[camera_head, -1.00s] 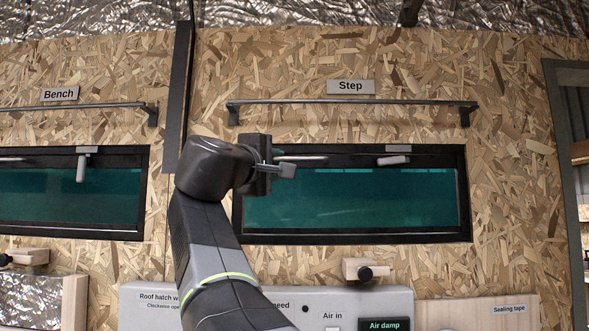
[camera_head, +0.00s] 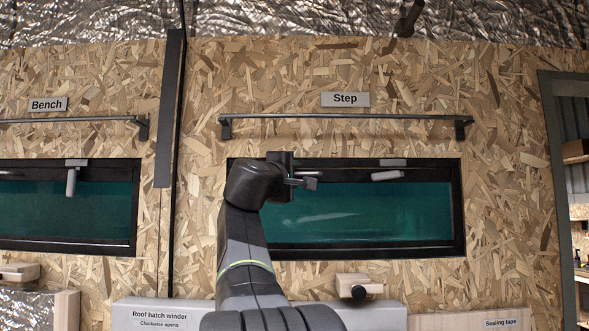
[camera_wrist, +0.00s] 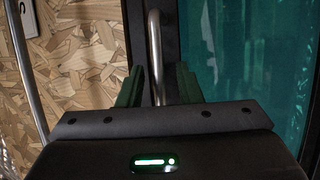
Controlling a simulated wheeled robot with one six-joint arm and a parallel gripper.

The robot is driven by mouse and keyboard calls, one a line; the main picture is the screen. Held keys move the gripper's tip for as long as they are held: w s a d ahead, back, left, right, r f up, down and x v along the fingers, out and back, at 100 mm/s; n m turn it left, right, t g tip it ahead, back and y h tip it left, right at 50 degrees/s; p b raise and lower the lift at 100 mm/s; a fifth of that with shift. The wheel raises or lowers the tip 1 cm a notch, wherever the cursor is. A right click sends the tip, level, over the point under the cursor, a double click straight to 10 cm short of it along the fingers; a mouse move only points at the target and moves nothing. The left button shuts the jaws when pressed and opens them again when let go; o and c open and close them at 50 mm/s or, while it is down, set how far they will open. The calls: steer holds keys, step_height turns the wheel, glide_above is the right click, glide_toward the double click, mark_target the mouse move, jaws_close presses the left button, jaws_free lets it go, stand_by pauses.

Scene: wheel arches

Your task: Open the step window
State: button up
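The step window (camera_head: 400,225) has a black frame and teal glass, under the "Step" sign (camera_head: 345,99). It looks shut. Its latch lever (camera_head: 386,175) at the top of the frame lies nearly level. In the head view my gripper (camera_head: 310,183) is at the upper left of the window and covers most of the bar handle there. In the wrist view the silver bar handle (camera_wrist: 156,55) runs between the two dark green fingers of my gripper (camera_wrist: 158,88). Gaps show on both sides of the bar, so my gripper is open around it.
A metal rail (camera_head: 345,116) runs above the window. The bench window (camera_head: 105,210) is to the left, its lever (camera_head: 71,182) hanging down. A wooden block with a black knob (camera_head: 358,291) is below the window. A grey panel (camera_head: 160,313) is at the lower left.

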steer(key=shift+w+d, duration=0.15)
steer(key=shift+c, duration=0.2)
jaws_close()
